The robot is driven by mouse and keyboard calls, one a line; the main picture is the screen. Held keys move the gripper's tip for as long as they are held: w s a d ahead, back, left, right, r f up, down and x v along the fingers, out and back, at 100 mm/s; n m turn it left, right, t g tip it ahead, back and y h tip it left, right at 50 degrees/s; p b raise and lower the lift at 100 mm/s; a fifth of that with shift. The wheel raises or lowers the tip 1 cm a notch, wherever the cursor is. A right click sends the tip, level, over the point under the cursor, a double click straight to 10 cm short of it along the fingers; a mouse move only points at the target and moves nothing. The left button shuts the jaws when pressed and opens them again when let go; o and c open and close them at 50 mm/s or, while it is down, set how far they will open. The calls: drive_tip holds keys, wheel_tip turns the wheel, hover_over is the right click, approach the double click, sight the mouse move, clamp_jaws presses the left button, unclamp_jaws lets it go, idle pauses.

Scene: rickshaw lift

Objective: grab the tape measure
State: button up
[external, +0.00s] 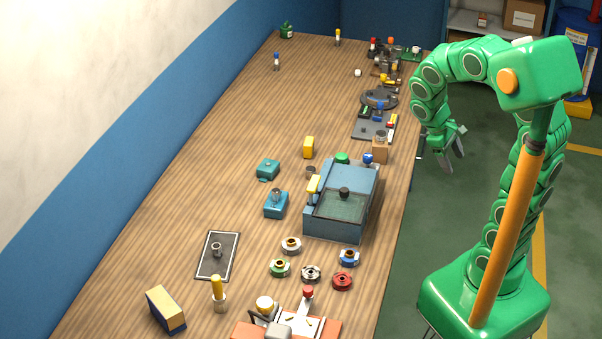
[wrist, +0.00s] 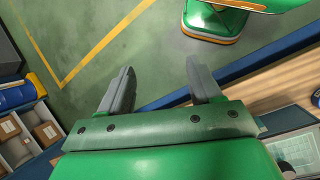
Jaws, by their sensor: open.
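My gripper (external: 453,162) hangs past the right edge of the wooden table (external: 215,180), apart from everything on it. In the wrist view my gripper (wrist: 160,72) has its two grey fingers spread, with only green floor between them. I cannot tell for sure which thing is the tape measure. Small block-like candidates are a yellow block (external: 308,147) and a teal box-shaped item (external: 268,169) near the table's middle. Neither shows clearly in the wrist view.
A blue-grey machine (external: 342,198) with a glass-like top stands near the table's right edge. Several ring-shaped parts lie in front of it. A dark tray (external: 217,255) lies at left. Tools crowd the far right edge; the table's left and far middle are mostly clear.

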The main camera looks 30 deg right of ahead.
drive_tip(key=w+a+f+n+t+h, duration=0.1)
drive_tip(key=w+f+n+t+h, duration=0.3)
drive_tip(key=w, duration=0.9)
drive_tip(key=w+a+r+n+t+h, duration=0.1)
drive_tip(key=w+n+t+h, duration=0.15)
drive_tip(key=w+n, duration=0.8)
drive_tip(key=n+t+y, duration=0.2)
drive_tip(key=n+t, duration=0.5)
drive_tip(key=n, duration=0.3)
approach(308, 142)
drive_tip(key=x, duration=0.2)
drive_tip(key=shift+w+d+f+m, duration=0.15)
drive_tip(key=shift+d+f+m, duration=0.1)
drive_tip(key=shift+d, duration=0.1)
drive_tip(key=shift+w, duration=0.15)
drive_tip(key=x, duration=0.6)
drive_tip(key=shift+f, duration=0.1)
drive_tip(key=shift+w+d+f+t, duration=0.2)
drive_tip(key=shift+w+d+t, duration=0.05)
drive_tip(key=shift+w+d, duration=0.25)
drive_tip(key=shift+a, duration=0.1)
drive_tip(key=c, duration=1.1)
